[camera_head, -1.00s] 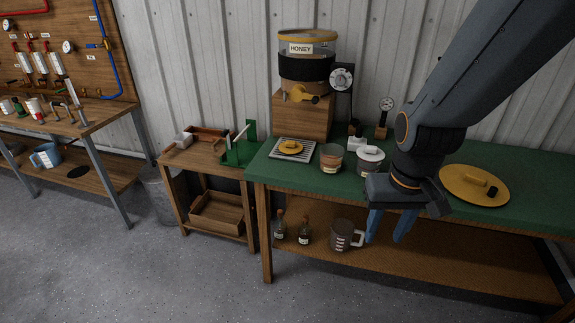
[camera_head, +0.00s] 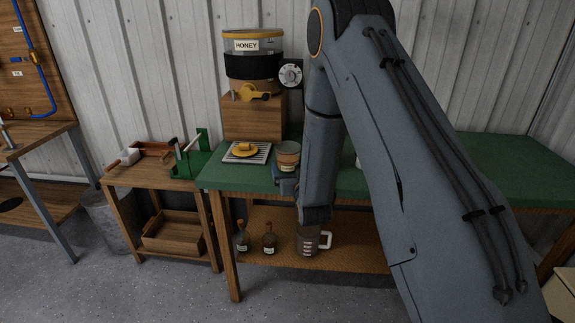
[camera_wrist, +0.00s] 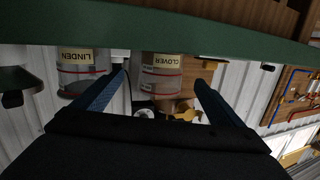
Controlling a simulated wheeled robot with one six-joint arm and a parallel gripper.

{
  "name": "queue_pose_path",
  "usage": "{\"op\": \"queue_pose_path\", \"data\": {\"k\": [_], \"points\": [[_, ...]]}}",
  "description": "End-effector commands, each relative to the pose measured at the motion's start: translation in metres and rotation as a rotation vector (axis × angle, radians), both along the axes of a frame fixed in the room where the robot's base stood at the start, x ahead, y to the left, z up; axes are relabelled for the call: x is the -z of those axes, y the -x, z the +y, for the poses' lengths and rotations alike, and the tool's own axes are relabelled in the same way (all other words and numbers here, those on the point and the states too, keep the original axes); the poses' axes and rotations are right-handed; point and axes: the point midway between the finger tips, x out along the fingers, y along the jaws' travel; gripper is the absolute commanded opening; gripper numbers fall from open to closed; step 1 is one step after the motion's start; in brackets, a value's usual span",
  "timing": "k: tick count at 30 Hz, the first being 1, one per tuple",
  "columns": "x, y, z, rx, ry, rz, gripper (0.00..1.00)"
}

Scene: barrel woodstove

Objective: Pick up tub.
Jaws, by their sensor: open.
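A tub labelled CLOVER (camera_wrist: 161,64), clear with an amber band, stands on the green bench top (camera_head: 455,150). It also shows in the head view as a small tub (camera_head: 287,153) just left of my arm. The wrist view is upside down. A second tub, labelled LINDEN (camera_wrist: 82,66), is beside it; in the head view my arm mostly hides it. My gripper (camera_wrist: 160,84) is open and empty, with the CLOVER tub framed between its fingers and seemingly ahead of them. In the head view my arm hides most of the gripper, so the gap is unclear.
A honey tank (camera_head: 252,62) with a yellow tap stands on a wooden block behind. A rack (camera_head: 247,152) with a yellow lid is left of the tubs. Bottles (camera_head: 269,238) and a jug (camera_head: 309,240) stand on the lower shelf. A green clamp device (camera_head: 190,160) is further left.

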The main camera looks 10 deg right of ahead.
Motion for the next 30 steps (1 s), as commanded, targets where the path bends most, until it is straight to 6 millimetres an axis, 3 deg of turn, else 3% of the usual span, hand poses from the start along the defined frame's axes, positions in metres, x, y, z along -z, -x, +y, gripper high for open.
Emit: {"op": "queue_pose_path", "data": {"k": [1, 7, 24, 30], "points": [[0.007, -0.002, 0.000, 0.001, 0.000, -0.034, 0.91], [0.007, -0.010, 0.000, 0.003, 0.000, -0.112, 0.91], [0.007, -0.076, 0.001, 0.003, 0.001, -0.114, 0.91], [0.008, -0.083, 0.001, 0.003, 0.000, -0.112, 0.91]]}}
